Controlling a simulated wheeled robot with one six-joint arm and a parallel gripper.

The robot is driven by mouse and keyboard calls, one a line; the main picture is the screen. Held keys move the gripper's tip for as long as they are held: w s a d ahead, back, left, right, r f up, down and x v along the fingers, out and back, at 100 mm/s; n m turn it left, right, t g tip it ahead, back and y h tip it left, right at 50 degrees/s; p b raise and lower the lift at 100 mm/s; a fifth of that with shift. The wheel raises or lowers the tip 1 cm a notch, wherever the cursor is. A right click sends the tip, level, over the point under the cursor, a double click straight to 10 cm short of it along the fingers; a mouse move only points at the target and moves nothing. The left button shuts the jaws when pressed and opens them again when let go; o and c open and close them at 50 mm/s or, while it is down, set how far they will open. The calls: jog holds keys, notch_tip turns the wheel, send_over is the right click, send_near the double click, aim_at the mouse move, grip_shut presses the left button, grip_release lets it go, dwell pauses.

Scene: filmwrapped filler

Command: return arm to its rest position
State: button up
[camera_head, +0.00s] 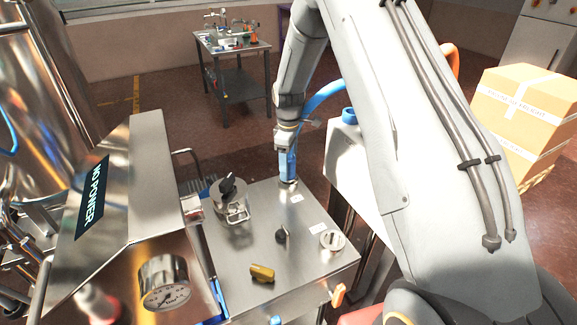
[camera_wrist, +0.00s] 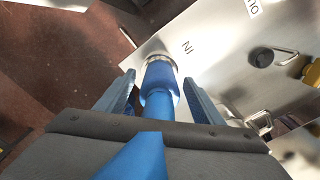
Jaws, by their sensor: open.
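My gripper (camera_wrist: 160,88) points down at the steel machine top (camera_head: 313,255), its two blue-grey fingers apart on either side of a blue hose end (camera_wrist: 161,78). Gaps show between the fingers and the hose end. The hose end meets a round metal fitting (camera_wrist: 158,59) at the port marked "IN". In the head view my gripper (camera_head: 287,165) is small at the back edge of the machine top, and finger and hose are hard to tell apart there. The blue hose (camera_head: 322,98) arcs up to the right behind my arm. My arm is stretched out forward, away from my body.
The machine top carries a lidded metal pot (camera_head: 231,207), a black knob (camera_head: 281,236), a yellow handle (camera_head: 262,273) and a round cap (camera_head: 332,240). A gauge (camera_head: 165,283) and a "NO POWER" panel (camera_head: 92,205) stand left. Cardboard boxes (camera_head: 520,105) are at right. A cart (camera_head: 233,50) stands behind.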

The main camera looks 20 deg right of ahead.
notch_tip(320, 180, up, 6)
jog(key=shift+r+b, duration=0.15)
jog(key=shift+b, duration=0.5)
jog(key=shift+r, duration=0.35)
jog(key=shift+s+r, duration=0.2)
jog(key=shift+r, duration=0.1)
jog(key=s+r+m, duration=0.2)
jog(key=s+m, duration=0.3)
jog(key=s, duration=1)
jog(key=s+r+m, duration=0.2)
jog(key=s+m, duration=0.4)
jog(key=s, duration=1)
jog(key=shift+s+a+r+t, duration=0.15)
jog(key=shift+s+r+t, duration=0.15)
jog(key=shift+r, duration=0.05)
